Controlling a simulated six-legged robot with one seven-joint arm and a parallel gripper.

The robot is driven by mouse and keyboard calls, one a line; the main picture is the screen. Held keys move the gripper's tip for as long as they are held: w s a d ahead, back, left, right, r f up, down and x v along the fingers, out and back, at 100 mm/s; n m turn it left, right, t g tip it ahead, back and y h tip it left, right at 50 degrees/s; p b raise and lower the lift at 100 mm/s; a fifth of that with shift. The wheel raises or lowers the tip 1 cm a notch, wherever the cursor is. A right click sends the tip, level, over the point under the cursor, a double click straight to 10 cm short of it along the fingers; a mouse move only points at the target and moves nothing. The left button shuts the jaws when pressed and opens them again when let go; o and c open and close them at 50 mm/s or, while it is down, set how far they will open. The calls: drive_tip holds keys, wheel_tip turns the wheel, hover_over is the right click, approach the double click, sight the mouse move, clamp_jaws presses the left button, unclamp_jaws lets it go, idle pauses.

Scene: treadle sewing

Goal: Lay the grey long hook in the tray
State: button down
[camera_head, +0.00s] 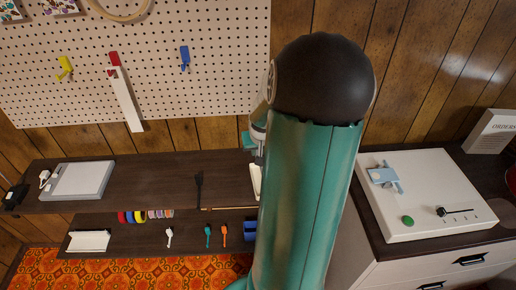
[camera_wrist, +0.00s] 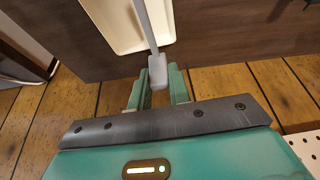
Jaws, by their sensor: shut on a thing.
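The grey long hook (camera_wrist: 157,72) is held by its thick end between the teal fingers of my gripper (camera_wrist: 157,90) in the wrist view. Its thin shaft runs away from the fingers across the cream tray (camera_wrist: 112,35) and out of the top of the picture, so its far end is hidden. I cannot tell whether the shaft touches the tray. In the head view a narrow part of the tray (camera_head: 256,180) shows beside my arm. My arm hides the hook and most of my gripper there.
The tray stands on a dark wooden bench (camera_head: 140,170) against a plank wall. A grey-white flat box (camera_head: 78,181) lies at its left. A lower shelf holds several tape rolls and small brushes. A pegboard (camera_head: 215,95) hangs above. A white machine panel (camera_head: 425,205) is at the right.

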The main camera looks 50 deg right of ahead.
drive_tip(key=shift+w+a+f, duration=0.1)
drive_tip(key=shift+w, duration=0.15)
drive_tip(key=shift+s+a, duration=0.1)
drive_tip(key=shift+s, duration=0.1)
drive_tip(key=shift+s+f, duration=0.1)
drive_tip(key=shift+f, duration=0.2)
drive_tip(key=shift+w+f, duration=0.2)
drive_tip(key=shift+f, duration=0.1)
drive_tip(key=shift+s+f, duration=0.15)
drive_tip(key=shift+f, duration=2.45)
